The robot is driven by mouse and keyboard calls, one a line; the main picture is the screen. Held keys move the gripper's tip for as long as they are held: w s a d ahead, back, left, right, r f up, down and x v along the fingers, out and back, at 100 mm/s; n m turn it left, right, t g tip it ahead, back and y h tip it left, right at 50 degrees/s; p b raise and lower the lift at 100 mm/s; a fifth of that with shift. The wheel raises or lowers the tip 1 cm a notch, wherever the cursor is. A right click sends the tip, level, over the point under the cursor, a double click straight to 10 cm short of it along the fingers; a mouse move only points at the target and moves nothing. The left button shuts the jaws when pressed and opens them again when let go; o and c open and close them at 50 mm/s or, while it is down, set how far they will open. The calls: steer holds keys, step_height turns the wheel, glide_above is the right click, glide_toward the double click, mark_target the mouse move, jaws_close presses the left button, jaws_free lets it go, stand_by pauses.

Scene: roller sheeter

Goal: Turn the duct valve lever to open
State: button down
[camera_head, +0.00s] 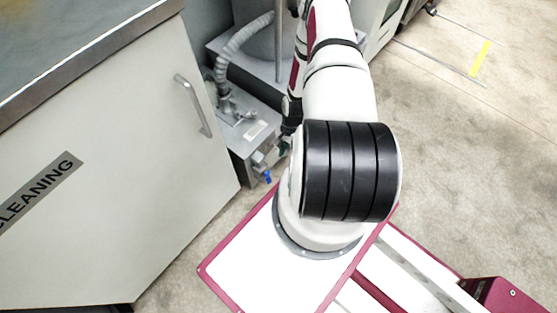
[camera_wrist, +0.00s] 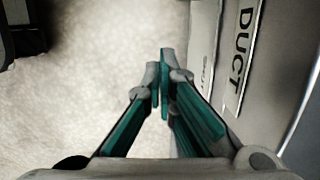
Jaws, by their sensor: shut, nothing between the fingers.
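My gripper (camera_wrist: 159,72) shows in the wrist view with its teal-padded fingers closed together at the tips and nothing between them. To its right is a grey panel (camera_wrist: 270,75) with a label (camera_wrist: 240,50) reading DUCT. A smaller label (camera_wrist: 207,72) lies left of that one, too blurred to read surely. The fingertips appear left of the panel; I cannot tell whether they touch anything. I cannot make out the duct valve lever in the wrist view. In the head view my arm covers much of the area, and I cannot identify the lever there.
In the head view a cabinet (camera_head: 130,190) marked CLEANING stands at left under a worktop (camera_head: 70,45). Behind it is a grey metal unit (camera_head: 240,130) with a ribbed hose (camera_head: 235,45) and a small blue-tipped fitting (camera_head: 267,176). The floor (camera_head: 470,150) at right is clear.

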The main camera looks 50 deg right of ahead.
mark_target(268, 178)
steer(key=a+f+b, duration=0.4)
steer(key=a+f, duration=0.1)
steer(key=f, duration=0.4)
steer(key=shift+a+f, duration=0.25)
steer(key=shift+a, duration=0.05)
steer(key=shift+s, duration=0.1)
